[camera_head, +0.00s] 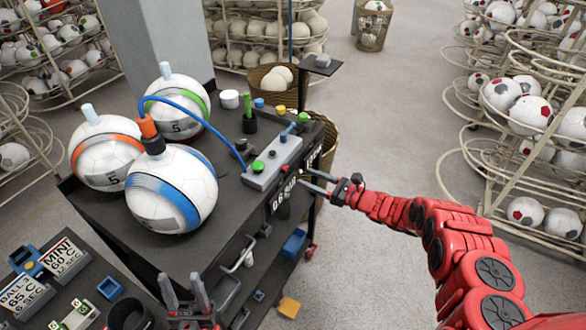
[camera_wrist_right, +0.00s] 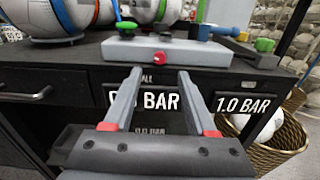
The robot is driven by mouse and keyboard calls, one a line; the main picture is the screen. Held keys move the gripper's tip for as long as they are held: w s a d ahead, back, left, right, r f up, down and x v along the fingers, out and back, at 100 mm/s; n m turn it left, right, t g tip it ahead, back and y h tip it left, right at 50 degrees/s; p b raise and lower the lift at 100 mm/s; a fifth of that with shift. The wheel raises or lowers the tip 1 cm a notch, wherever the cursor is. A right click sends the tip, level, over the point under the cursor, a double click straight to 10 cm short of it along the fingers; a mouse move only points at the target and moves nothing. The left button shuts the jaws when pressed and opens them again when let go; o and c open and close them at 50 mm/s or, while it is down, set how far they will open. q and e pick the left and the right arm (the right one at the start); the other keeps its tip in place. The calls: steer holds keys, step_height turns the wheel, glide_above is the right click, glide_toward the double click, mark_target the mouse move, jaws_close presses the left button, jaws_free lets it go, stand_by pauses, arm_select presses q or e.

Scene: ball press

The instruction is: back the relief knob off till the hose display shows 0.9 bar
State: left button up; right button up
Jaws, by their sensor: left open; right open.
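A grey control block (camera_head: 272,165) sits on the dark cart top, with a green knob (camera_head: 258,167) on top. In the right wrist view a red knob (camera_wrist_right: 160,56) is on the block's front face; no label says which knob is the relief. A bar display (camera_wrist_right: 145,98) on the cart front is partly covered by a finger; its digits are unclear. My right gripper (camera_head: 318,183) is open and empty, apart from the block; in its wrist view its fingertips (camera_wrist_right: 160,74) point toward the red knob. My left gripper (camera_head: 188,290) is open and empty at the bottom.
A blue hose (camera_head: 205,113) runs from the block to the blue-striped ball (camera_head: 172,190). Two other balls stand behind it. A second plate (camera_wrist_right: 243,104) reads 1.0 BAR. A small dark table (camera_head: 75,295) stands front left. Floor right of the cart is open.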

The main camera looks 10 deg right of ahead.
mark_target(287, 169)
steer(key=x, duration=0.6)
jaws_close()
stand_by(0.3)
